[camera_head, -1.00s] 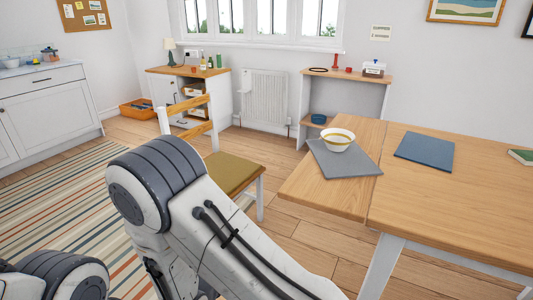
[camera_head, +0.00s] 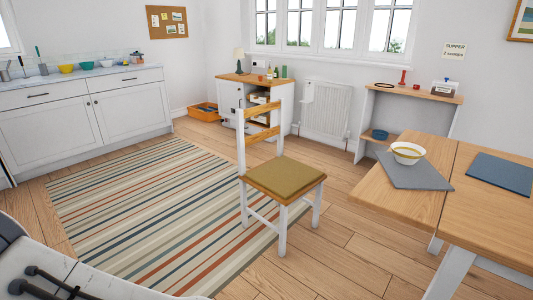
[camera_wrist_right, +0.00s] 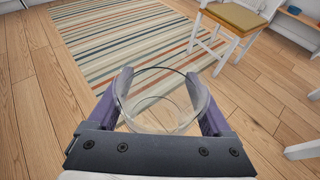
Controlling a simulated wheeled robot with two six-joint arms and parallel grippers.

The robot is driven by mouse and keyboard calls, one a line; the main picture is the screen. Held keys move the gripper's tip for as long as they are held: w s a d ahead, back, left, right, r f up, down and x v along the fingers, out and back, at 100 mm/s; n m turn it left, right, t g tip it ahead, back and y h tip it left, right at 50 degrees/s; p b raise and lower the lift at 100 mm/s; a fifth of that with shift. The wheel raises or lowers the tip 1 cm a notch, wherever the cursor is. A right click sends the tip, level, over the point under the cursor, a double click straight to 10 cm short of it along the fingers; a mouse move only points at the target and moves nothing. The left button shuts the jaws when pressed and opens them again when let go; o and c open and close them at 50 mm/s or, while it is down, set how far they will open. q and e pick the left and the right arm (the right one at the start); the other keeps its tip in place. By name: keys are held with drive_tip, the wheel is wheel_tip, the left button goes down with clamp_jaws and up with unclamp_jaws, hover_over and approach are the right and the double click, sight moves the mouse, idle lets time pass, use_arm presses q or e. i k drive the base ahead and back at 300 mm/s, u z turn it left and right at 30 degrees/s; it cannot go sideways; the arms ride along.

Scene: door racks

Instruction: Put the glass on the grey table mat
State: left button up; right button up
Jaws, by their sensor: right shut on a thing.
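In the right wrist view my right gripper (camera_wrist_right: 163,102) is shut on a clear glass (camera_wrist_right: 160,112), with its fingers on either side of it. The glass is held above the wooden floor. A white bowl with a yellow-brown band (camera_head: 408,153) stands on the mat's far part, and the near part of the mat is bare. Neither gripper shows in the head view; part of my arm is at its lower left.
A blue mat (camera_head: 502,172) lies on the wooden table (camera_head: 490,215). A white chair with an olive seat (camera_head: 284,178) stands left of the table. A striped rug (camera_head: 165,215) covers the floor. White counters (camera_head: 85,120) line the left wall.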

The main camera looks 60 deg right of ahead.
sight(419, 180)
drive_tip(key=k, duration=1.45)
drive_tip(key=z, duration=1.3)
drive_tip(key=i, duration=0.4)
drive_tip(key=u, duration=0.1)
